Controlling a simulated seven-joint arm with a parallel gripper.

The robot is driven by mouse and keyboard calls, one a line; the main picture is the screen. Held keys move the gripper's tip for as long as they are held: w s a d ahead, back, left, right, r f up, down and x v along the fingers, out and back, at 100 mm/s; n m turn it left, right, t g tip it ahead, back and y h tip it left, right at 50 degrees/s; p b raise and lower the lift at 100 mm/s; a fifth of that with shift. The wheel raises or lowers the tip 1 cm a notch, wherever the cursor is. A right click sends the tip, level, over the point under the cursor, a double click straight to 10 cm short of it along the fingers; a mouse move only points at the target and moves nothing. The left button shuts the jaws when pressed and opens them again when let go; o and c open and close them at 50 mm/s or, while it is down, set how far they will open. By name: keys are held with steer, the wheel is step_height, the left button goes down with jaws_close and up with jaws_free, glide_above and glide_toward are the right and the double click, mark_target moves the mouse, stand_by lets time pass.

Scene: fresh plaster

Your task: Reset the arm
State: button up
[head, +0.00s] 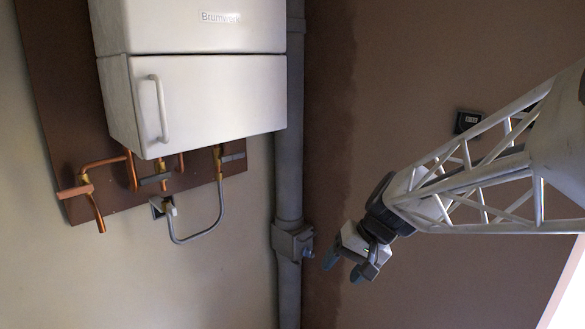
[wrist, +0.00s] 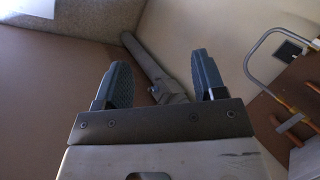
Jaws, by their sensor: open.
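My gripper (head: 342,268) is at the end of the white lattice arm, right of the grey pipe in the head view. In the wrist view my gripper (wrist: 158,82) shows two dark ribbed fingers spread apart, with nothing held between them. The grey vertical pipe (head: 289,120) and its boxy fitting (head: 292,242) stand to the left of the fingers in the head view. In the wrist view the pipe (wrist: 146,58) shows behind the gap between the fingers. I cannot tell the exact distance from fingers to pipe.
A white boiler (head: 205,95) with a handled door hangs on a brown backboard (head: 60,85). Copper pipes (head: 98,205) and a grey looped hose (head: 205,236) hang below it. A small dark wall device (head: 467,121) sits behind the arm. The lower left wall is clear.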

steer(key=s+d+h, duration=0.3)
steer(key=s+d, duration=0.1)
steer(key=s, duration=0.5)
steer(key=s+d+t+h, duration=0.1)
steer(key=s+d+h, duration=0.2)
steer(key=s, duration=0.7)
steer(key=shift+s+d+r+t, duration=0.3)
steer(key=shift+d+r, duration=0.15)
steer(key=shift+c, duration=0.3)
